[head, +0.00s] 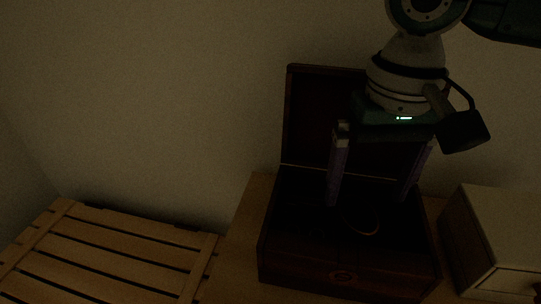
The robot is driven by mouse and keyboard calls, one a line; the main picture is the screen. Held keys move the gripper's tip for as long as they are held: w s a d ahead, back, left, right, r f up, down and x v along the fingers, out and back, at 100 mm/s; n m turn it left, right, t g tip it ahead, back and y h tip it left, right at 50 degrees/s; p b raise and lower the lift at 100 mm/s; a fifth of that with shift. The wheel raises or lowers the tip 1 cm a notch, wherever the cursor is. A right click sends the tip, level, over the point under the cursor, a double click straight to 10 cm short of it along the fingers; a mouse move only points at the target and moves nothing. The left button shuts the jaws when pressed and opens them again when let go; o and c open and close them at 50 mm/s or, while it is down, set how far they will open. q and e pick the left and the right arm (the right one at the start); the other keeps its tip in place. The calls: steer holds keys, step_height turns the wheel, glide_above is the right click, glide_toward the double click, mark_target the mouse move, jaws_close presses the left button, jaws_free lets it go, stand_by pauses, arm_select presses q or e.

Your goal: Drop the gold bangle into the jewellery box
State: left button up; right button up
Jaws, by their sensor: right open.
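The jewellery box (335,277) is dark reddish wood and stands on a wooden surface with its lid (304,115) raised at the back. My right gripper (369,199) points down over the box opening, with its two fingers wide apart and nothing between them. The gold bangle (362,225) shows as a faint thin curve inside the dark box, below and between the fingertips. The dark interior hides most of its outline and what it rests on. My left gripper is out of the picture.
A slatted wooden rack or bench (110,260) lies to the left. A pale box-like piece (498,235) stands close to the right of the jewellery box. A plain wall (160,100) rises behind. The scene is dim.

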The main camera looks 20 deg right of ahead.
step_height(320, 180, up, 10)
steer(key=p, duration=0.1)
steer(key=shift+f+p, duration=0.25)
steer(key=shift+p, duration=0.05)
steer(key=s+a+f+n+t+y+p, duration=0.1)
steer(key=s+a+n+t+y+p, duration=0.15)
steer(key=s+a+n+p, duration=0.65)
steer(key=s+d+r+m+h+p, duration=0.1)
steer(key=s+d+r+m+h, duration=0.1)
steer(key=s+d+m, duration=0.35)
step_height(320, 180, up, 37)
steer(key=s+n+t+p, duration=0.1)
steer(key=p, duration=3.7)
steer(key=shift+s+d+r+n, duration=0.15)
steer(key=shift+s+n, duration=0.05)
steer(key=shift+n, duration=0.15)
